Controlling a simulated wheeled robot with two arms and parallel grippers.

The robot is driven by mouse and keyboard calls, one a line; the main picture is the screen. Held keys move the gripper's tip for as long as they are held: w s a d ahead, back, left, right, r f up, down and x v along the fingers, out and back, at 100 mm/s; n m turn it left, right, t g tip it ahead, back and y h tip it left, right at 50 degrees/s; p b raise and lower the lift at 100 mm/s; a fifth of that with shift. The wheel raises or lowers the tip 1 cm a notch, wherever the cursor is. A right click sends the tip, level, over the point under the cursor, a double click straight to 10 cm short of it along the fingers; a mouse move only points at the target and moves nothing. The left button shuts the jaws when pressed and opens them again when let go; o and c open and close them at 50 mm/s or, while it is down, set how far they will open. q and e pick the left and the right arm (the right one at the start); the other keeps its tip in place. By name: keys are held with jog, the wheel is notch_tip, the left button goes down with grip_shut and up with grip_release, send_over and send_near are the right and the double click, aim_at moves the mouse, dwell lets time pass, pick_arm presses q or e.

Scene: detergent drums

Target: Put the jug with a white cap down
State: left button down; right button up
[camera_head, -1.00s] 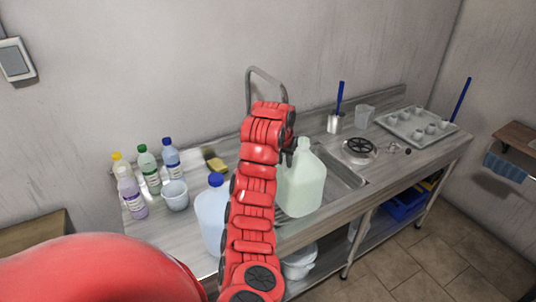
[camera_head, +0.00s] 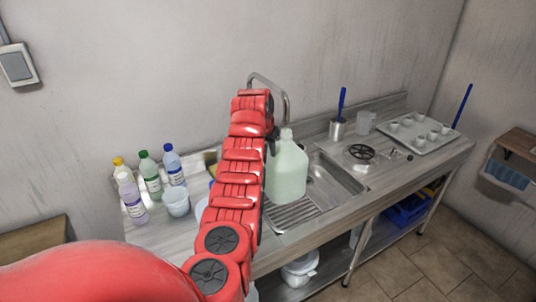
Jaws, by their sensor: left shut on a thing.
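The pale green jug with a white cap (camera_head: 287,174) is upright, in front of the sink's left part and the top of the ridged drainboard (camera_head: 290,216). I cannot tell whether its base touches the metal. My left gripper (camera_head: 272,143) is at the upper left of the jug, shut on it; its fingers are mostly hidden by my red arm. A second jug (camera_head: 202,208), with a blue cap, is almost wholly hidden behind my arm. My right gripper is not in view.
Several bottles (camera_head: 152,177) and a white cup (camera_head: 176,202) stand at the counter's left end. The sink basin (camera_head: 338,182) is right of the jug. A faucet (camera_head: 286,97) rises behind. A tray of cups (camera_head: 440,143) is at the far right.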

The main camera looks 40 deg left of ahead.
aim_at(268, 158)
pick_arm(q)
jog(key=shift+a, duration=0.2)
notch_tip(268, 158, down, 3)
jog(key=p, duration=0.3)
jog(key=shift+f, duration=0.2)
jog(key=shift+w+f+b, duration=0.1)
jog(key=shift+f+b, duration=0.6)
jog(key=shift+b, duration=0.05)
jog(key=c, duration=0.7)
grip_release()
jog(key=shift+r, duration=0.1)
jog(key=shift+r, duration=0.15)
